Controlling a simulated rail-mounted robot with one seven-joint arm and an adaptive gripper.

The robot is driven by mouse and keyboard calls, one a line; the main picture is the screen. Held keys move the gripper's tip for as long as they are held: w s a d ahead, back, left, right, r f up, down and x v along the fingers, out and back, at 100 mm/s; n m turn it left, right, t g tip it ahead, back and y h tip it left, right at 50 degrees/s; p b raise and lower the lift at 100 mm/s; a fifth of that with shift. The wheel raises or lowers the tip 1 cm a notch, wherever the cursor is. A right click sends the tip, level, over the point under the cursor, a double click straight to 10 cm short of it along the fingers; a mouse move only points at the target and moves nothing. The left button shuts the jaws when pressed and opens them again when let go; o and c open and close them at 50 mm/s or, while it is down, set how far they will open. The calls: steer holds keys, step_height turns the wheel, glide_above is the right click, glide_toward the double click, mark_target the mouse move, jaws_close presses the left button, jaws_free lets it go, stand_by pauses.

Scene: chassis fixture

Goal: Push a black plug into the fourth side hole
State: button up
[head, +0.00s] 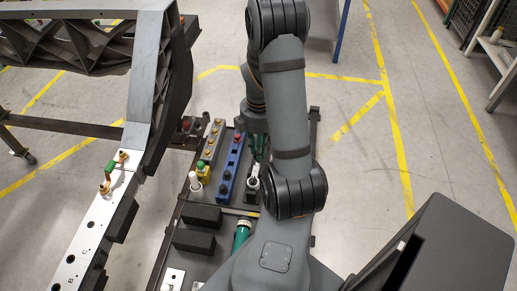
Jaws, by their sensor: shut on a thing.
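A silver chassis rail (95,228) runs along the left, marked with letters including B and C near its lower end. I cannot make out the side holes in it. A blue rack (231,168) on the tray holds several dark plugs and a red one. My arm reaches up and folds back down over the far end of the tray. No plug shows clearly outside the rack.
The dark tray (206,264) also carries a grey rack (212,141) of yellowish plugs, white and yellow bottles, black blocks (194,241) and a green cylinder (242,235). A green-and-red fitting (115,163) sits on the rail. A dark panel (440,255) fills the lower right.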

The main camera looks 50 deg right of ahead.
steer(key=shift+r+p, duration=1.75)
steer(key=shift+r, duration=0.45)
